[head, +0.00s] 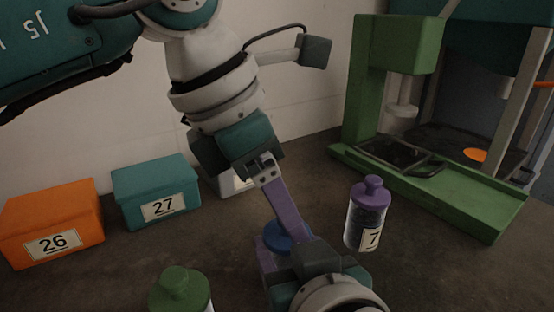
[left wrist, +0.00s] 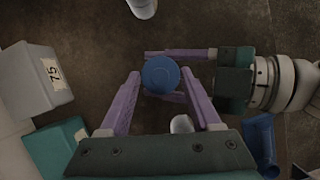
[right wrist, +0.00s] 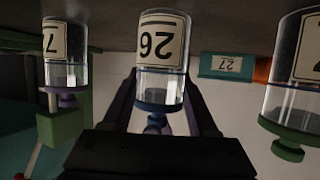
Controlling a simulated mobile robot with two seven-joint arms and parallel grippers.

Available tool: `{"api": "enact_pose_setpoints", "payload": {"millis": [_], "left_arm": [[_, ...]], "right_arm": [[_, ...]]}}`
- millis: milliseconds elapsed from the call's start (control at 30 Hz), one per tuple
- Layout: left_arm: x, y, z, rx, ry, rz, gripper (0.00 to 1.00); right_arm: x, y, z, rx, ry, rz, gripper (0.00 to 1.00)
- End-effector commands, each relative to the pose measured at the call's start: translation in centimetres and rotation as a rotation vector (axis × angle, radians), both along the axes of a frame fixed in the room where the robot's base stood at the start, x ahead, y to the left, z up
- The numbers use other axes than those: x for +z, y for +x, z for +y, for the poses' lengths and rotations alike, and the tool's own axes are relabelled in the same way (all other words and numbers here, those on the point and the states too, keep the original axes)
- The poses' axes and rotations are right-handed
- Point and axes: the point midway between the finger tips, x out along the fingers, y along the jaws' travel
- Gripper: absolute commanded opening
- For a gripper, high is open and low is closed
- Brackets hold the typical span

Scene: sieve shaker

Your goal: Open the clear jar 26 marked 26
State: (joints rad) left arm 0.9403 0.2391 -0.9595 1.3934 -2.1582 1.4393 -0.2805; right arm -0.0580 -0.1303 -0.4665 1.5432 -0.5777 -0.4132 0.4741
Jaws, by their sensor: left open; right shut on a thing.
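The clear jar 26 (right wrist: 160,72) shows its 26 label in the right wrist view, where it hangs upside down in the picture. Its blue lid (left wrist: 161,74) shows from above in the left wrist view, and partly in the head view (head: 277,235). My right gripper (right wrist: 157,105) is shut on the jar, its purple fingers on either side. My left gripper (head: 290,212) points down over the lid. Its fingers stand open on both sides of the lid, with small gaps visible in the left wrist view. The jar's body is mostly hidden in the head view.
A purple-lidded jar (head: 367,217) stands just right of the grippers. A green-lidded jar (head: 181,291) is at the front left. An orange box 26 (head: 54,224) and teal box 27 (head: 155,190) stand at the back left. A green machine (head: 430,185) stands at the back right.

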Motion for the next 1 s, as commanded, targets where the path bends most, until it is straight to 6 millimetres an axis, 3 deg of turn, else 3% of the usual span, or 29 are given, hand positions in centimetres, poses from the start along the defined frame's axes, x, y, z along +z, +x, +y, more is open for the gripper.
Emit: {"api": "enact_pose_setpoints", "payload": {"millis": [300,867,1000], "left_arm": [[-0.27,0.03,-0.07,-0.001,0.001,0.0,0.64],[-0.23,0.04,-0.06,0.0,0.001,0.0,0.01],[-0.22,0.04,-0.06,0.0,0.0,0.0,0.0]], "right_arm": [[0.04,0.01,0.01,0.0,0.0,-0.001,0.0],[0.04,0.01,0.01,0.0,0.0,-0.001,0.0],[0.04,0.01,0.01,0.0,0.0,-0.001,0.0]]}}
